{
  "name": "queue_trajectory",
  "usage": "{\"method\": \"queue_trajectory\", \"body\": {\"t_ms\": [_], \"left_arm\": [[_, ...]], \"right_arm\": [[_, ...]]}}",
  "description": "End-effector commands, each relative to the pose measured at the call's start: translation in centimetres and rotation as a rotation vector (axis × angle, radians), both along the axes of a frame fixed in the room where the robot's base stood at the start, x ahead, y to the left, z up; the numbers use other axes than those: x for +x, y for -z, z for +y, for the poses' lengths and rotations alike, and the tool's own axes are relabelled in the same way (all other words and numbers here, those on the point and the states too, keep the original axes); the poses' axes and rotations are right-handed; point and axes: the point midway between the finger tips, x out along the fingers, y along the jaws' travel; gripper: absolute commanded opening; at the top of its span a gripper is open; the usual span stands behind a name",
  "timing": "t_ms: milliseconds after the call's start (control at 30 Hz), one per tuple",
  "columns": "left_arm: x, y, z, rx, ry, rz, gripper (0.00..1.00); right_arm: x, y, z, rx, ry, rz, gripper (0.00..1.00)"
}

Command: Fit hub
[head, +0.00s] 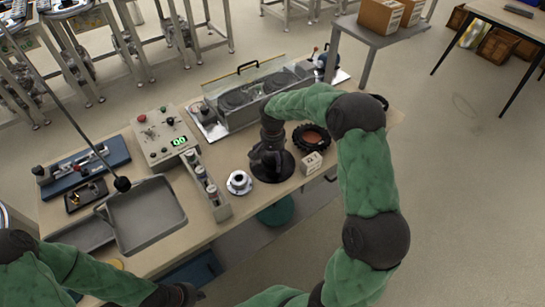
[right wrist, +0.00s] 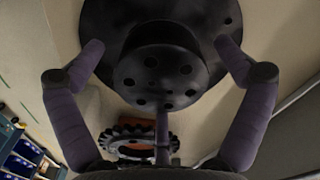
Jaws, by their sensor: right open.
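A silver-white flanged hub (head: 239,182) with a dark centre stands on the bench in the head view. To its right is a wide black disc-based fixture (head: 287,174). In the right wrist view this black fixture (right wrist: 158,75) shows a round raised face with several holes above a wider flange. My right gripper (head: 268,160) is over the fixture; in the right wrist view its two fingers (right wrist: 160,58) are spread either side of the raised face, apparently with nothing held. My left gripper (head: 182,294) is low at the bottom left of the head view, its fingers hard to make out.
A toothed black ring (head: 311,137) with orange inside and a small white box (head: 312,163) lie right of the fixture. A control box (head: 163,137), grey tray (head: 146,215), part rack (head: 207,187) and clear-covered machine (head: 240,98) occupy the bench. The front edge is close.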

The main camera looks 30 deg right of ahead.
Motion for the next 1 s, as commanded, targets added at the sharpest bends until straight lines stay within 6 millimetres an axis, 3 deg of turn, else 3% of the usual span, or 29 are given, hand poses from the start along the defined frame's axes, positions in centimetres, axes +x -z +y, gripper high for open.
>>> {"method": "queue_trajectory", "body": {"t_ms": [600,1000], "left_arm": [[0.0,0.0,0.0,0.000,0.000,0.000,0.00],[0.0,0.0,0.0,0.000,0.000,0.000,0.00]], "right_arm": [[0.2,-10.4,-0.1,-0.001,0.000,-0.007,1.00],[0.1,-11.7,-0.1,-0.001,0.000,-0.004,1.00]]}}
